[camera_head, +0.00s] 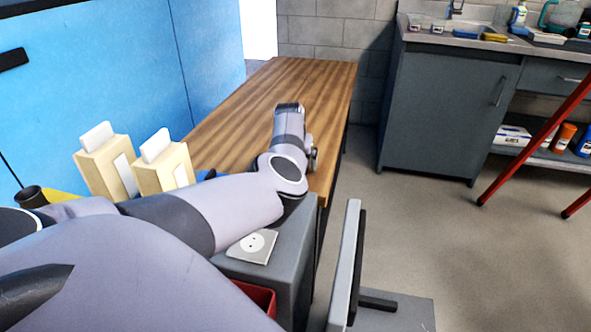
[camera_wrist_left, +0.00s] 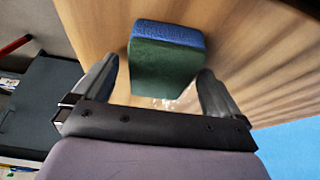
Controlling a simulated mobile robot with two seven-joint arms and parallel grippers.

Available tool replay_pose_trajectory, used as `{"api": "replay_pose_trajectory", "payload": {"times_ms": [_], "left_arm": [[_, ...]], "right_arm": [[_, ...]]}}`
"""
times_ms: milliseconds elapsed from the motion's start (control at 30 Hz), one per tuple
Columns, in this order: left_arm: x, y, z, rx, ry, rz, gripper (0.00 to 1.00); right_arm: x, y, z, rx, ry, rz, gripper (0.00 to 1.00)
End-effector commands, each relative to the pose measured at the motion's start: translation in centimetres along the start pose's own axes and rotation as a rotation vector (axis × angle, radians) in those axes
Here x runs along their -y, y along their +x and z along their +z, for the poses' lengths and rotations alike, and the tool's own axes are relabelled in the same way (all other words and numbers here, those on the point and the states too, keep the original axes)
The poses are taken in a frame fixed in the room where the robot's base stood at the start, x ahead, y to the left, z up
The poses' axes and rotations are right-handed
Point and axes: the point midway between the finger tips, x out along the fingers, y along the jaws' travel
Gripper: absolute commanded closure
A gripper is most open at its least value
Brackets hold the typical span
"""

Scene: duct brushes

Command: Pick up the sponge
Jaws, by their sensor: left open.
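The sponge (camera_wrist_left: 166,58), a block with a blue layer and a dark green layer, rests on the wooden tabletop in the left wrist view. My left gripper (camera_wrist_left: 158,72) is open, with one finger on each side of the sponge's near end. Gaps show between the sponge and both fingers, and nothing is gripped. In the head view my left arm reaches over the wooden bench (camera_head: 325,85); its wrist hides the gripper and the sponge there. My right gripper is in neither view.
Two cream blocks with white tops (camera_head: 162,165) stand left of my arm, beside a blue partition (camera_head: 90,75). A grey box with a socket plate (camera_head: 252,246) is at the bench's near end. A grey cabinet (camera_head: 440,110) stands right, across open floor.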

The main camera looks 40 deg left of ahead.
Motion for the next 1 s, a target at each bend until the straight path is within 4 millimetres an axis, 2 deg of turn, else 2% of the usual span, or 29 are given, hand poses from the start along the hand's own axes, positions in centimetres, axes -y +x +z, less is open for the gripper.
{"api": "replay_pose_trajectory", "payload": {"times_ms": [400, 1000], "left_arm": [[0.02, 0.06, 0.01, 0.000, 0.000, 0.000, 0.01], [0.03, 0.48, 0.19, 0.000, 0.000, 0.000, 0.01]], "right_arm": [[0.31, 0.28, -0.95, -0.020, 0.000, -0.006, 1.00], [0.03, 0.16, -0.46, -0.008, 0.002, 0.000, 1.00]]}}
